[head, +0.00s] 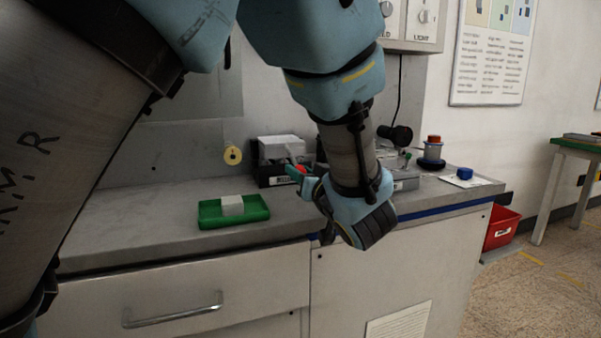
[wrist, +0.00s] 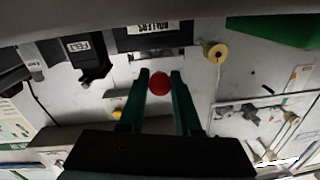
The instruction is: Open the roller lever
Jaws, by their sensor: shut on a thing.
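The roller lever's red ball knob (wrist: 159,83) lies between the two dark green fingers of my gripper (wrist: 159,75) in the wrist view, and the fingers are shut on it. The lever's arm is mostly hidden. The roller unit (wrist: 150,38), a dark block with a "ROLLERS" label, is just beyond the fingertips. In the head view the unit (head: 272,176) stands on the bench with a light grey top. My gripper (head: 297,170) reaches its front right side, and a bit of red shows at the fingertips. My wrist hides the unit's right part.
A green tray (head: 205,216) with a white block (head: 232,205) lies left on the bench. A yellow ring (head: 232,155) hangs at the back wall. A red-topped spool (head: 432,152) and a blue piece (head: 464,173) are at right. A red bin (head: 502,230) is beside the bench.

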